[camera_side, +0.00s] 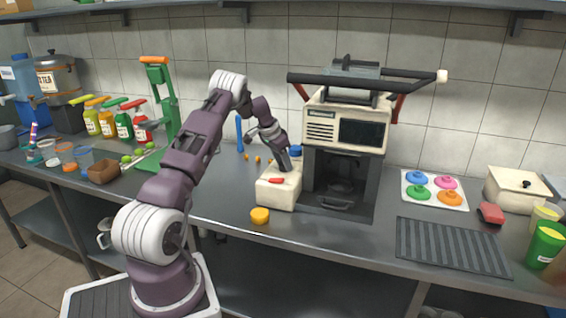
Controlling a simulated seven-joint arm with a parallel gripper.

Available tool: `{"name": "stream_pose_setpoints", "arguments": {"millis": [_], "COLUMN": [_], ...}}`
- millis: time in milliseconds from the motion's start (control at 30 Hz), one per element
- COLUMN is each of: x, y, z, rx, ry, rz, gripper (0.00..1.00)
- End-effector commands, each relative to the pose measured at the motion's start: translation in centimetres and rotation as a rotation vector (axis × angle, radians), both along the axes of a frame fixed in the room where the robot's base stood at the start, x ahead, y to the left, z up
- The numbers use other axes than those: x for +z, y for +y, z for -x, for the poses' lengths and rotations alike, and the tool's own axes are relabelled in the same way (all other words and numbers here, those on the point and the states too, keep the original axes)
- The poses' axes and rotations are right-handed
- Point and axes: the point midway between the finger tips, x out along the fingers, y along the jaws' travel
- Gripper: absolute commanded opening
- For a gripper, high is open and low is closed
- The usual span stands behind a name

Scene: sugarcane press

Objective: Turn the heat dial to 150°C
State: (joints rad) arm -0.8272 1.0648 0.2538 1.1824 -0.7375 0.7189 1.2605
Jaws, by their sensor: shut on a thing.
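A cream box (275,193) with a red piece (276,180) on its top stands on the counter, just left of the dark-fronted press machine (345,135). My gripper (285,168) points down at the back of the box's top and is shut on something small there. It appears to be the heat dial, but my fingers hide it. I cannot make out a scale, a pointer or a 150°C mark at this size.
A blue item (295,152) is close behind my gripper. A yellow-orange cap (260,215) lies in front of the box. The machine's long bar (365,80) reaches out above, right of my arm. A ridged dark mat (452,247) and a lid tray (434,190) are further right.

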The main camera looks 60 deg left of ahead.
Motion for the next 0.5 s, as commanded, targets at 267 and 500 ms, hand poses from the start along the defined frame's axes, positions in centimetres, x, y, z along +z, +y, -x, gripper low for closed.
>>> {"name": "stream_pose_setpoints", "arguments": {"millis": [267,500], "x": [0.05,0.04], "y": [0.06,0.03], "z": [-0.02,-0.02], "rx": [0.025,0.024], "ry": [-0.001,-0.001], "rz": [-0.003,-0.002], "gripper": [0.00,0.59]}}
